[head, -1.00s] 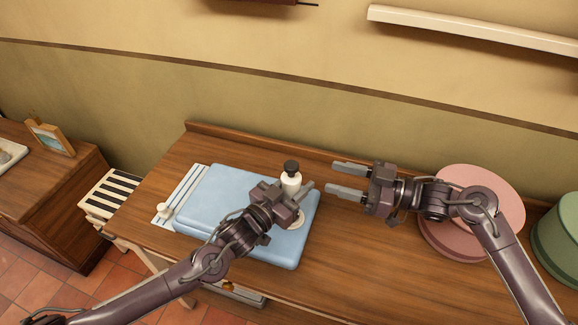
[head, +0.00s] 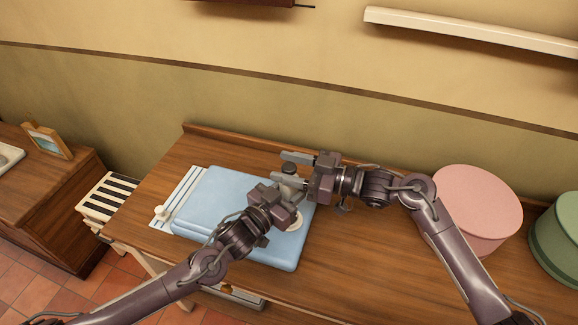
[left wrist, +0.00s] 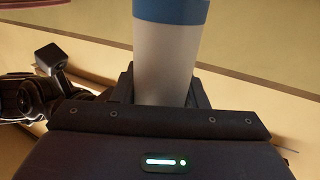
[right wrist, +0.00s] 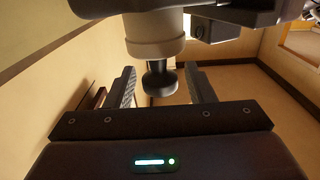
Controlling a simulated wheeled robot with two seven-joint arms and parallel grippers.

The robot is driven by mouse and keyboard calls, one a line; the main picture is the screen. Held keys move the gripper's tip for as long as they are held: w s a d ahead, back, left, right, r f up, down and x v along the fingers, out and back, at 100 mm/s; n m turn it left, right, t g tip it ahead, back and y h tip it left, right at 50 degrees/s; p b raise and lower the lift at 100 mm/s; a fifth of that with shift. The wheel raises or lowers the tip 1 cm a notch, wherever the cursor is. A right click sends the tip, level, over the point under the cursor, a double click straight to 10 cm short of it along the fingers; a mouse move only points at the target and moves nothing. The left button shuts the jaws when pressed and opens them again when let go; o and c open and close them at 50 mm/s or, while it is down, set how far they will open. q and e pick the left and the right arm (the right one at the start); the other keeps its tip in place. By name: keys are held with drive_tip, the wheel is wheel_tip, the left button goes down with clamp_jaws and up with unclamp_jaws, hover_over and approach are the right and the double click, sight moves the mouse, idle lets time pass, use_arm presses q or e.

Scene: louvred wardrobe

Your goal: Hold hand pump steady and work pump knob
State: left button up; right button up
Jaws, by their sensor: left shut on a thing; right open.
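The hand pump is a pale cylinder (left wrist: 165,62) with a blue band, seen close in the left wrist view. My left gripper (head: 288,190) is shut on its body above the blue case. The pump's dark knob (right wrist: 158,82) shows in the right wrist view between the two open fingers of my right gripper (right wrist: 161,86), with gaps on both sides. In the head view the knob (head: 289,168) also sits between the right fingers. The grippers hide most of the pump body there. The pump looks upright.
The light blue case (head: 215,195) lies on the wooden table (head: 345,240) beneath the pump. A white slide strip (head: 180,200) is at its left. A pink round box (head: 475,205) and a green one (head: 560,240) stand at the right. The table's front middle is clear.

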sight(290, 166)
clamp_jaws()
drive_tip(key=shift+r, duration=1.95)
unclamp_jaws()
drive_tip(key=shift+d, duration=0.15)
drive_tip(key=v, duration=1.2)
drive_tip(key=shift+c, duration=0.4)
